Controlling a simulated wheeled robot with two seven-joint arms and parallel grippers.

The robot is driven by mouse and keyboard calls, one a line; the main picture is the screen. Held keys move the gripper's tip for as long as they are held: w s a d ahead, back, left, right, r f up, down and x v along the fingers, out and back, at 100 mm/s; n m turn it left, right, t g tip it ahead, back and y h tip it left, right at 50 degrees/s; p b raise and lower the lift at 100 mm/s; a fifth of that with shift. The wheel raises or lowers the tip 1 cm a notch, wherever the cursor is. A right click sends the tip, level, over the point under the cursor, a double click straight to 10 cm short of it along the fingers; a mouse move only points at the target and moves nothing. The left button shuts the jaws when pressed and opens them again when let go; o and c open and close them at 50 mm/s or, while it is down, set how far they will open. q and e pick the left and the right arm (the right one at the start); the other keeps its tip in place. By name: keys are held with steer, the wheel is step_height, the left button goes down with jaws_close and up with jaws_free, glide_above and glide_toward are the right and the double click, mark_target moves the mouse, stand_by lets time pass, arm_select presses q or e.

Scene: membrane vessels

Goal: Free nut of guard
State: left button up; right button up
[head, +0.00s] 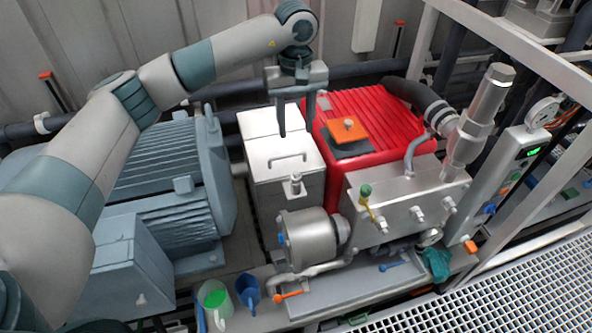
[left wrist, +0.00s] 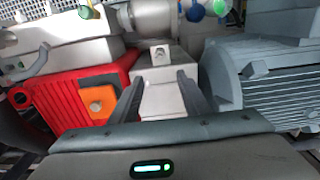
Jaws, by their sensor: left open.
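A pale metal box-shaped cover (head: 262,150) with a bar handle (head: 288,160) stands between the grey motor and the red housing. A small metal fitting (head: 295,184), perhaps a nut, sits at its front edge; a similar one shows in the left wrist view (left wrist: 159,54). An orange block (head: 347,133) with a small brass-coloured knob or nut (head: 348,123) lies on a dark plate on the red housing (head: 378,110). I cannot tell which part is the guard. My left gripper (head: 296,127) is open and empty, fingers down above the cover's back right. My right gripper is out of view.
The grey finned motor (head: 165,165) stands left. A metal block (head: 395,207) with valves and an upright cylinder (head: 480,118) stand right of the cover. Green (head: 213,298) and blue (head: 248,288) cups stand at the front. A grating (head: 500,300) lies front right.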

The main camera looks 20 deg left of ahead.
mark_target(295, 176)
arm_select(q)
step_height(295, 176, down, 15)
steer(key=p, duration=0.5)
steer(key=shift+s+f, duration=0.1)
steer(key=shift+f+p, duration=0.3)
steer(key=shift+f, duration=0.6)
steer(key=c, duration=1.1)
